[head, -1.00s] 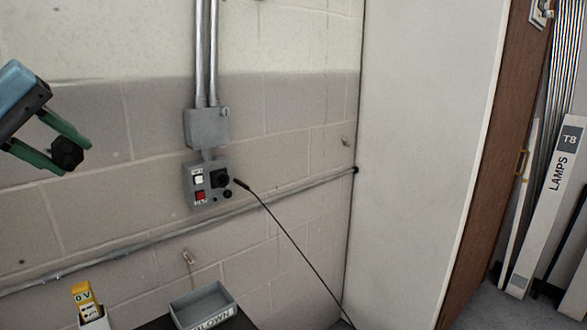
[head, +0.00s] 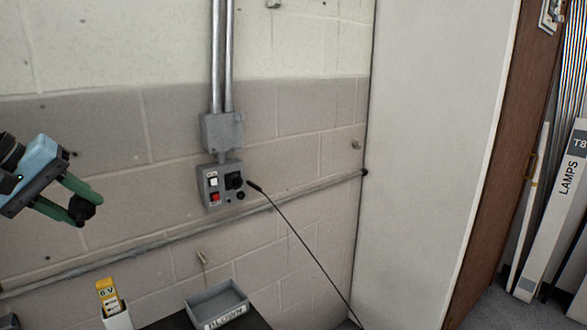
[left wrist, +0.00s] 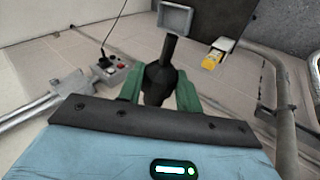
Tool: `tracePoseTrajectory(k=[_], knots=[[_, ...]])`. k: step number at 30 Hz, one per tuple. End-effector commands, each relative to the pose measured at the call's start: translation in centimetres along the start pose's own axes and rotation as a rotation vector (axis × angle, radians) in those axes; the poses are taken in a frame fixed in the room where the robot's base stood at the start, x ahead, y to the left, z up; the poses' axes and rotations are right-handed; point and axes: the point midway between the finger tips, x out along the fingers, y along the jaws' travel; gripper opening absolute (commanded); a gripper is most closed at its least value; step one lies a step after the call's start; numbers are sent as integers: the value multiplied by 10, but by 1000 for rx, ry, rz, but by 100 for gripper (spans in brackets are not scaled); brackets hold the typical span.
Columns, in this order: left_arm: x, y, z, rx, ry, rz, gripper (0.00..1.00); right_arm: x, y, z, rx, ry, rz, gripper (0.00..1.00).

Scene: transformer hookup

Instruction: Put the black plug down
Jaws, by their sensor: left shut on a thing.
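My left gripper (head: 70,203) is at the left of the head view, in front of the block wall. Its green fingers are shut on the black plug (head: 82,208), which is held in the air. In the left wrist view the black plug (left wrist: 160,80) sits between the green fingers, with its narrow end pointing away from the gripper. A grey tray (head: 217,302) labelled BLOWN stands on a dark surface at the bottom; the tray also shows in the left wrist view (left wrist: 176,18), beyond the plug. My right gripper is not in view.
A grey control box (head: 222,184) with white and red buttons is on the wall, a black cable (head: 300,240) running down beside it. A yellow meter (head: 107,296) stands in a white holder left of the tray. A conduit (head: 150,241) crosses the wall.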

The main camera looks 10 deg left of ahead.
Motion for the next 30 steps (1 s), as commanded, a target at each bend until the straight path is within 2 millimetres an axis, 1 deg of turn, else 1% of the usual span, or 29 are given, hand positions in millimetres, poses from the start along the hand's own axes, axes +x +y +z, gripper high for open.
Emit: tracePoseTrajectory(k=[1,7,30], knots=[[6,-3,1,9,-9,3,5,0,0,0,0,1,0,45],[25,-12,6,35,-34,3,5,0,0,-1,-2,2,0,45],[62,-27,18,92,-86,-5,5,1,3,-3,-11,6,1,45]])
